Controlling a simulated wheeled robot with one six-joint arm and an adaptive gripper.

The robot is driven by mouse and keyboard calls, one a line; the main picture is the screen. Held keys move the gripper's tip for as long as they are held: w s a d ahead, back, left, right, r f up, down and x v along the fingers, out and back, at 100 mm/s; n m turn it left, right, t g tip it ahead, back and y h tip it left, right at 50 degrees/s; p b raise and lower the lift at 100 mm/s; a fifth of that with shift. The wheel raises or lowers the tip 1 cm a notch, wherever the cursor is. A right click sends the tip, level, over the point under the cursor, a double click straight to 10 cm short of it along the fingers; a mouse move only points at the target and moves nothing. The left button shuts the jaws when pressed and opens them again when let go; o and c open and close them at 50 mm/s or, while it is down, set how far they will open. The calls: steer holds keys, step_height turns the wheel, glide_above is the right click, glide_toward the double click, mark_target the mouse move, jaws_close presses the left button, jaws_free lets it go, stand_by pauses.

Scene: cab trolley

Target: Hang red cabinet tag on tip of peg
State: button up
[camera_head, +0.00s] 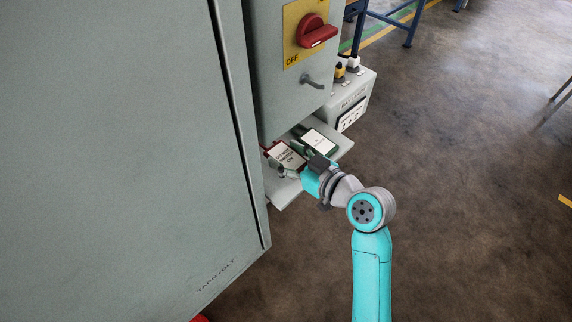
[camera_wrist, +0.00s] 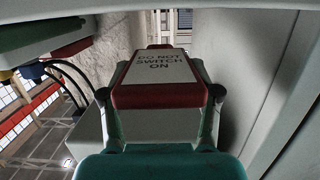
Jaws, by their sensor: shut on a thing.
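The red cabinet tag (camera_head: 287,155), with a red border and a white label, is at the end of my gripper (camera_head: 291,161) over the small shelf. I cannot tell whether the tag touches the shelf or is raised. The grey peg (camera_head: 313,82) sticks out of the cabinet front below the red switch, above my gripper, and is bare.
The grey shelf (camera_head: 284,196) also holds a second, dark-edged tag (camera_head: 320,140) just right of the red one. A red rotary switch (camera_head: 315,32) is above the peg. A grey box (camera_head: 350,100) stands at the right. A large cabinet door (camera_head: 120,150) fills the left.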

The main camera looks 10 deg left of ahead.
steer(key=shift+a+f, duration=0.15)
steer(key=shift+f, duration=1.8)
steer(key=shift+f, duration=0.1)
steer(key=o, duration=1.2)
steer(key=shift+c, duration=0.2)
steer(key=shift+f, duration=0.1)
steer(key=v, duration=1.1)
steer(key=shift+w+f, duration=0.2)
steer(key=shift+w, duration=0.05)
